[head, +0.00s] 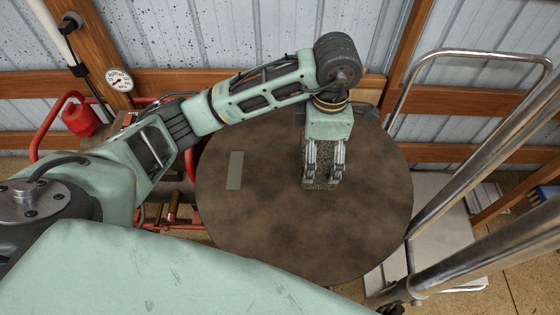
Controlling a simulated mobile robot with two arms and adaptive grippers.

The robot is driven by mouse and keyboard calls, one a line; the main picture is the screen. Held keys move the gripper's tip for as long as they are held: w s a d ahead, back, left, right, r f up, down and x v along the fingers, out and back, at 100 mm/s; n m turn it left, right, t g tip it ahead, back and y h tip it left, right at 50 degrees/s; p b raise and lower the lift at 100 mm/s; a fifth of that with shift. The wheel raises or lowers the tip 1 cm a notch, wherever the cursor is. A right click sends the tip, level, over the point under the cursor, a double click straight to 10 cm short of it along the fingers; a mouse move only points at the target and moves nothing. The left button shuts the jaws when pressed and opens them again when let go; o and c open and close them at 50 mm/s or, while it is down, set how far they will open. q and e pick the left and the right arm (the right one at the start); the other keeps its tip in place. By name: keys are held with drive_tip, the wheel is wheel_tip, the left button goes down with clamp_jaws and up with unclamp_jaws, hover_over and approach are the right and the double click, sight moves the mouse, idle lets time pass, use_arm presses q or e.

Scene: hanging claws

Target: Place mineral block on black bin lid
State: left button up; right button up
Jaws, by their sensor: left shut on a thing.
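My left gripper (322,178) points down over a large round dark-brown top (270,225). It is shut on a speckled grey-brown block (322,160), which I take to be the mineral block. The fingers cover its left and right sides. The block is at or just above the round top; I cannot tell whether it touches. A flat grey rectangle (235,170) lies on the top, left of the gripper. I see no clearly black bin lid and cannot tell whether the round top is it. My right gripper is not in view.
A red-framed cart (43,130) with a red can (80,119) stands at the left. Metal rails (470,175) and a pale platform (440,220) are at the right. A corrugated wall (480,80) with wooden beams is behind. The front of the round top is clear.

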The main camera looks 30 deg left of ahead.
use_arm(q)
drive_tip(key=a+f+p, duration=0.1)
drive_tip(key=a+f, duration=0.2)
drive_tip(key=a, duration=0.1)
drive_tip(key=w+a+f+p, duration=0.1)
drive_tip(key=a+f+p, duration=0.1)
drive_tip(key=a+f, duration=0.1)
drive_tip(key=a+f+p, duration=0.1)
drive_tip(key=a+f, duration=0.3)
drive_tip(key=a, duration=0.1)
drive_tip(key=shift+w, duration=0.2)
drive_tip(key=shift+f, duration=0.3)
drive_tip(key=shift+w, duration=0.1)
drive_tip(key=shift+f, duration=0.3)
drive_tip(key=o, duration=1.8)
drive_tip(key=shift+f, duration=0.1)
drive_tip(key=shift+c, duration=0.2)
drive_tip(key=shift+s, duration=0.25)
